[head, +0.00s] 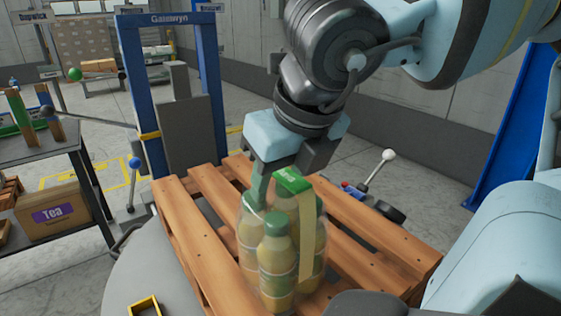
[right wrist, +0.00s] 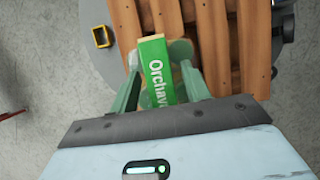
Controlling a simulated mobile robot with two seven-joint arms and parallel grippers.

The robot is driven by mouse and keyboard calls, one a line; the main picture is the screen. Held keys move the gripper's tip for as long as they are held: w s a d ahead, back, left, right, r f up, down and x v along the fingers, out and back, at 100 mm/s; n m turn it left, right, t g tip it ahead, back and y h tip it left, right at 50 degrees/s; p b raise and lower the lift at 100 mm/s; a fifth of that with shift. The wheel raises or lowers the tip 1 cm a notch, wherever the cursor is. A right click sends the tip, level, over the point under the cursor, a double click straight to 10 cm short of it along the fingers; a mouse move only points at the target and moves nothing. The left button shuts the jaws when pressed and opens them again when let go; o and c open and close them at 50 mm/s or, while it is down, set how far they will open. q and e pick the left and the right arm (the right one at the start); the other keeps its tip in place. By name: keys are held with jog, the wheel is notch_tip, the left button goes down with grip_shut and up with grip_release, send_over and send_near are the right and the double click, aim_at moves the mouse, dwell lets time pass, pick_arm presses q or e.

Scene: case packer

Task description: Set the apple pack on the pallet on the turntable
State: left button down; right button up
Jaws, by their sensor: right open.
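The apple pack (head: 278,258) is a wrapped group of yellow bottles with green caps and a green top label. It stands upright on the wooden pallet (head: 185,220), towards its front side. The pallet lies on the grey round turntable (head: 140,265). My right gripper (head: 282,178) is over the pack, pointing down and open. In the right wrist view its green fingers (right wrist: 160,78) lie on either side of the green label (right wrist: 158,72), which reads "Orchav…". Whether they touch the pack cannot be told. My left gripper is not in view.
A dark shelf (head: 75,145) with a Tea box (head: 54,212) stands left. Pallet slats left of the pack are bare.

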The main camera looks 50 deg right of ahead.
jog(key=p+v, duration=0.1)
jog(key=v, duration=1.1)
jog(key=shift+w+r+p, duration=0.1)
jog(key=shift+r+p, duration=0.1)
jog(key=shift+p, duration=0.1)
